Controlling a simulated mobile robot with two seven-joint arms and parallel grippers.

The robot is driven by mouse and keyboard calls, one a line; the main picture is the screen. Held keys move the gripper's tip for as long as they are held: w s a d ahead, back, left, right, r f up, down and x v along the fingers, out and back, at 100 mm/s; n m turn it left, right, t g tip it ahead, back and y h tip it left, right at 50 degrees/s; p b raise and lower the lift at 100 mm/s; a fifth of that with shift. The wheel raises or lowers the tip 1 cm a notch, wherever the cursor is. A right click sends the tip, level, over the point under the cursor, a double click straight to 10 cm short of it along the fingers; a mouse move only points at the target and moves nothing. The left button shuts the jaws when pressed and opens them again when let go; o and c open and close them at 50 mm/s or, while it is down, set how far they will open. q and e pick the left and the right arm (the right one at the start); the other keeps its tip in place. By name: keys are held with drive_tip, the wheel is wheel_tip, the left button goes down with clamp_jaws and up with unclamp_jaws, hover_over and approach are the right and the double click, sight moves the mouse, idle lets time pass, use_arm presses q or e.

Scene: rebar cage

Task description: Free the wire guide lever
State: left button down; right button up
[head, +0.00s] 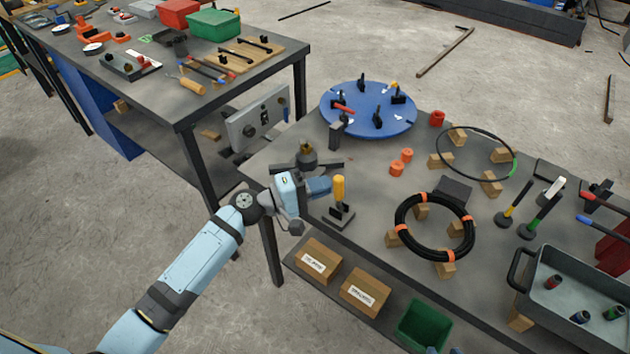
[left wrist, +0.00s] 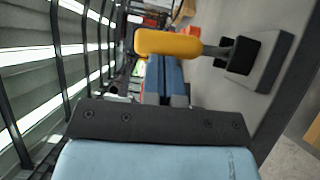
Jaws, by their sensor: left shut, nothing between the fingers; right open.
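The lever, with a yellow handle (head: 338,188) on a dark bracket and base (head: 338,218), stands upright near the front left edge of the right-hand table. My left gripper (head: 320,187) is shut and empty, its blue fingers just left of the handle. In the left wrist view the handle (left wrist: 168,42) lies across the picture just beyond the shut blue fingertips (left wrist: 165,62); I cannot tell whether they touch. The dark bracket (left wrist: 243,55) shows to its right. Only blue tips of what appears to be my right gripper (head: 443,351) show at the bottom edge, apart.
A dark fixture with a brass-coloured top (head: 306,157) stands just behind my left gripper. A blue round turntable (head: 368,108) is further back. A black coil with orange ties (head: 434,227) rests on wooden blocks to the right. Labelled boxes (head: 318,261) sit on the lower shelf.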

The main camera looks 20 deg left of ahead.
use_arm(q)
drive_tip(key=d+m+y+p, duration=0.1)
drive_tip(key=p, duration=0.1)
drive_tip(key=s+d+r+m+g+p, duration=0.1)
drive_tip(key=shift+d+r+m+y+p, duration=0.2)
drive_tip(key=shift+r+m+y+p, duration=0.05)
drive_tip(key=shift+m+y+p, duration=0.15)
drive_tip(key=shift+s+d+f+m+y+p, duration=0.15)
drive_tip(key=shift+d+m+y+p, duration=0.15)
drive_tip(key=shift+d+p, duration=0.2)
drive_tip(key=shift+s+d+f+m+y+p, duration=0.2)
drive_tip(key=shift+d+m+p, duration=0.1)
drive_tip(key=shift+d+p, duration=0.2)
use_arm(e)
drive_tip(key=shift+n, duration=0.3)
drive_tip(key=r, duration=0.4)
drive_tip(key=shift+s+d+r, duration=0.15)
drive_tip(key=shift+s+d, duration=0.1)
drive_tip(key=shift+s, duration=0.1)
use_arm(q)
drive_tip(key=shift+d, duration=0.1)
use_arm(e)
drive_tip(key=shift+d, duration=0.1)
